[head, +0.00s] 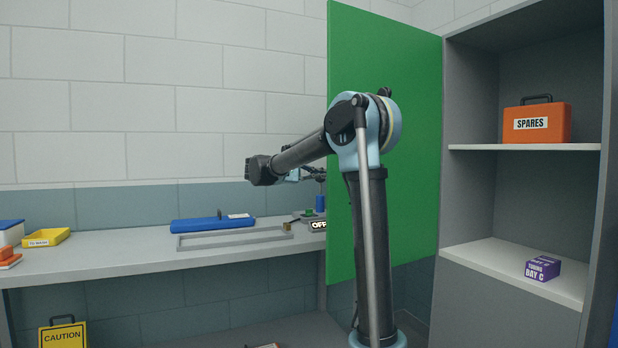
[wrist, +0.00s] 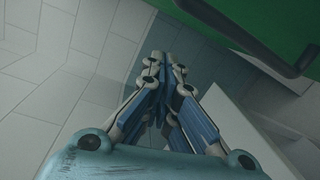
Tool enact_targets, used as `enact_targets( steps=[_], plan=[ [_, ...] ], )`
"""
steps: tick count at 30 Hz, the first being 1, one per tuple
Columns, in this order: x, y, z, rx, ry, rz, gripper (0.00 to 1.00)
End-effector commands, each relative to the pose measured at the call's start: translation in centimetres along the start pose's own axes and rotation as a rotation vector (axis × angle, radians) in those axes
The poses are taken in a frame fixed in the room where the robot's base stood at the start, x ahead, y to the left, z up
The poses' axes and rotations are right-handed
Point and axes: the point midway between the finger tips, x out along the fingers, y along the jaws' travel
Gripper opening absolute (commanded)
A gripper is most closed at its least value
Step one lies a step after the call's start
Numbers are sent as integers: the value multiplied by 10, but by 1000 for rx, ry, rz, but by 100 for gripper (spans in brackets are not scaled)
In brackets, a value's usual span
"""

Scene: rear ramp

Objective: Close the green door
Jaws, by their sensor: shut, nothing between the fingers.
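The green door (head: 420,170) stands open, hinged at the left side of a grey cabinet (head: 470,140) and swung out to the left. In the wrist view the green door (wrist: 210,12) fills the upper right, with a dark bar-shaped handle (wrist: 260,55) on it. My gripper (wrist: 162,56) is shut and empty, with the door and handle to its right and above in the wrist view. In the head view my arm crosses in front of the door, and my gripper (head: 318,174) shows partly, near the door's left edge. I cannot tell whether it touches the door.
The cabinet holds an orange SPARES box (head: 537,123) and a purple box (head: 543,267). A yellow caution sign (head: 62,335) stands below.

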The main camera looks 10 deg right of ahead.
Motion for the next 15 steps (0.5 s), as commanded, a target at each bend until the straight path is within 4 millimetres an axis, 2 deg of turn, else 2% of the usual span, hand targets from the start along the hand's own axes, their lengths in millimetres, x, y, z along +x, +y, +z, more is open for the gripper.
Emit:
enact_targets(
  steps=[1, 3, 9, 15],
  plan=[
    [10, 0, 1, 0, -4, -1, 0],
    [15, 0, 4, 0, -1, 0, 0],
    [5, 0, 26, 0, 0, 0, 0],
    [1, 0, 36, 0, 0, 0, 0]
  ],
)
